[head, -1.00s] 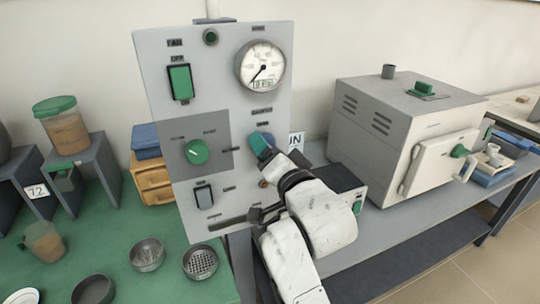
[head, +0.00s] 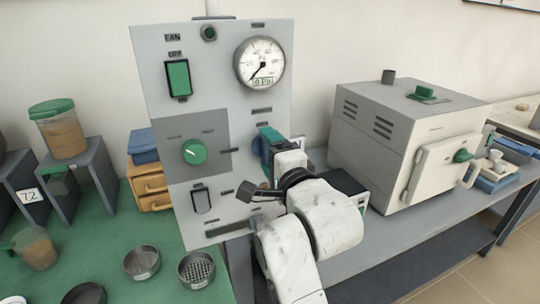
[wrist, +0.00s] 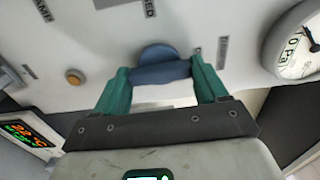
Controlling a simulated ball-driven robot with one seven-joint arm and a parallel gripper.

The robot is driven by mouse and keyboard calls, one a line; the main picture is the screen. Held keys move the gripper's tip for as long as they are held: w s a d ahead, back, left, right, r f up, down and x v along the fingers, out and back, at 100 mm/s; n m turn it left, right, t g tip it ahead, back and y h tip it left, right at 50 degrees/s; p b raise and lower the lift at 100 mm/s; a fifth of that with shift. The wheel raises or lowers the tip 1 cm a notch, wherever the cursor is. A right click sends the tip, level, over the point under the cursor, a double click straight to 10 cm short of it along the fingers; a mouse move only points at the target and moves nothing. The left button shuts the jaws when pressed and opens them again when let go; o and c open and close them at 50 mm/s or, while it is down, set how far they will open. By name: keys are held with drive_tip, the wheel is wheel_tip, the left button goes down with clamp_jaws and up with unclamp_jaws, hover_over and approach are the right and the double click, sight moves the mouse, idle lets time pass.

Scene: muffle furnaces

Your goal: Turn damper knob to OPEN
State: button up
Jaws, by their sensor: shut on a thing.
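The blue damper knob (wrist: 162,70) sits on the grey control panel (head: 215,235). In the wrist view it is between the two green fingers of my gripper (wrist: 161,76), which is shut on it. In the head view my gripper (head: 268,142) covers most of the knob, and only a blue edge (head: 256,146) shows at its left. Small labels surround the knob in the wrist view; one ends in "SED" (wrist: 149,7). The knob's pointing direction is not clear.
The panel also has a round gauge (head: 260,63) near 0 Pa, a green dial (head: 194,152), a green fan switch (head: 178,78) and a grey switch (head: 201,200). A muffle furnace (head: 385,140) stands right. Sieves (head: 141,262) and jars are left.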

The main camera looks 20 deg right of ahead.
drive_tip(key=shift+f, duration=0.1)
idle(0.5)
drive_tip(key=o, duration=1.1)
drive_tip(key=shift+c, duration=0.2)
drive_tip(key=s+b, duration=0.1)
drive_tip(key=s, duration=1)
drive_tip(key=shift+w, duration=0.1)
drive_tip(key=s+d+f+n+g+p, duration=0.1)
drive_tip(key=s+d+f+n+g, duration=0.15)
drive_tip(key=f, duration=0.55)
drive_tip(key=s+d+f+n+g+h, duration=0.15)
drive_tip(key=s+f+n+g, duration=0.25)
drive_tip(key=f, duration=0.4)
drive_tip(key=s+d+f+n+g+y+p, duration=0.1)
drive_tip(key=s+d+f+n+g, duration=0.2)
drive_tip(key=f, duration=0.5)
drive_tip(key=s+f+n+g, duration=0.3)
drive_tip(key=s+f, duration=0.3)
drive_tip(key=s, duration=0.3)
drive_tip(key=s+f+n+g, duration=0.4)
drive_tip(key=s+f+n, duration=0.1)
drive_tip(key=s, duration=0.4)
drive_tip(key=shift+s+d+f+p, duration=0.25)
drive_tip(key=shift+d+f+p, duration=0.15)
drive_tip(key=shift+f, duration=0.2)
